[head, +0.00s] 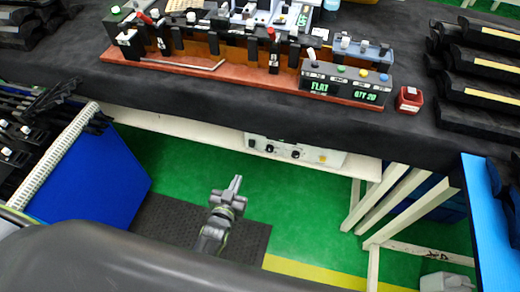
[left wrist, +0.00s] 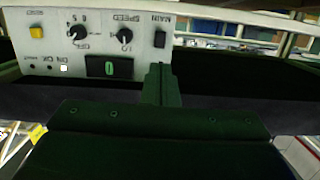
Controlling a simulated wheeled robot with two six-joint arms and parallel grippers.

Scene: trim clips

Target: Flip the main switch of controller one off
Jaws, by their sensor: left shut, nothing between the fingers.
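A white controller box (head: 283,153) with black knobs and a yellow button hangs under the table's front edge. In the left wrist view its panel (left wrist: 140,55) appears upside down. A black rocker (left wrist: 160,39) sits by the MAIN label, near a SPEED knob (left wrist: 124,36) and a dark display with a green 0 (left wrist: 109,68). I cannot tell the rocker's position. My left gripper (head: 236,183) is shut and empty, below and in front of the box. In the left wrist view its fingers (left wrist: 160,72) overlap the panel below the rocker; contact is unclear. My right gripper is not in view.
The dark-covered table (head: 215,105) overhangs the box and carries a red fixture rail (head: 120,57) and a small red container (head: 409,100). A blue panel (head: 110,175) stands left, white frame legs (head: 395,205) right.

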